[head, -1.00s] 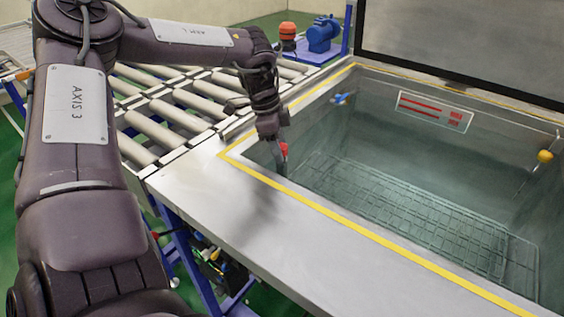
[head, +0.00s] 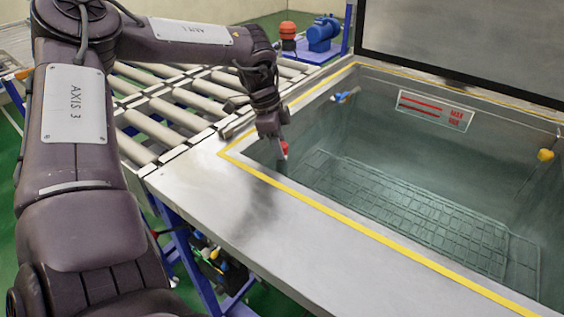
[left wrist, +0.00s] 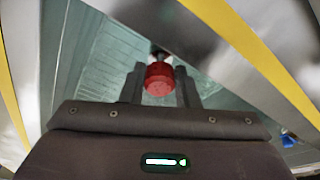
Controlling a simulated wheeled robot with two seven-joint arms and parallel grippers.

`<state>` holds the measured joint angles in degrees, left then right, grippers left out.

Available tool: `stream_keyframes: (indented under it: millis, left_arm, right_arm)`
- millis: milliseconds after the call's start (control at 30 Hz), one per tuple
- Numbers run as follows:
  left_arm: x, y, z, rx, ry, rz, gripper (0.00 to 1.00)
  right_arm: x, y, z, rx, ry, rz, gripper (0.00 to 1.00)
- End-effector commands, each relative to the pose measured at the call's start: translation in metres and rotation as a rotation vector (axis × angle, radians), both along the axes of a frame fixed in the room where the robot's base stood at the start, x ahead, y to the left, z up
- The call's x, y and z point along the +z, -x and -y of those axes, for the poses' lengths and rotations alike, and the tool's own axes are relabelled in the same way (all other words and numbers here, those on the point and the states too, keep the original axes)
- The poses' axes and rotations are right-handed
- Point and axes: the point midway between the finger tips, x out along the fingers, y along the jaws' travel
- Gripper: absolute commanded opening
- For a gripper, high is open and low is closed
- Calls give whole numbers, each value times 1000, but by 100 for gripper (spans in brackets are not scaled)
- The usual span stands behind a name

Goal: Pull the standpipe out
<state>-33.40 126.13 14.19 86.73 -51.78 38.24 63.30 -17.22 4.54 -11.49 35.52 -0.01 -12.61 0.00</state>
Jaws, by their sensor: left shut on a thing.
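The standpipe shows only as a red cap (head: 284,148) at its top, just inside the near left corner of the open tank (head: 400,130). My left gripper (head: 282,152) points down over that corner and is shut on the red cap. In the left wrist view the red cap (left wrist: 159,80) sits between the two dark fingers (left wrist: 160,88), with a small dark piece beyond it. The rest of the standpipe is hidden or too small to tell. My right gripper is not in view.
A wire rack (head: 410,210) lies low in the tank. A yellow float (head: 545,155) and a blue fitting (head: 343,97) are on the tank's walls. The raised lid (head: 470,45) stands behind. A roller conveyor (head: 170,110) lies left. The near steel rim (head: 250,220) is clear.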

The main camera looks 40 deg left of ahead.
Motion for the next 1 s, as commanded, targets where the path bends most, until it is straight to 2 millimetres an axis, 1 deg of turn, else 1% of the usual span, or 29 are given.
stream_keyframes:
  millis: [267,1000]
  left_arm:
    - [4,-1,0,0,0,3,4]
    - [26,-1,0,0,0,3,4]
  right_arm:
    - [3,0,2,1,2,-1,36]
    - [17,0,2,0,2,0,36]
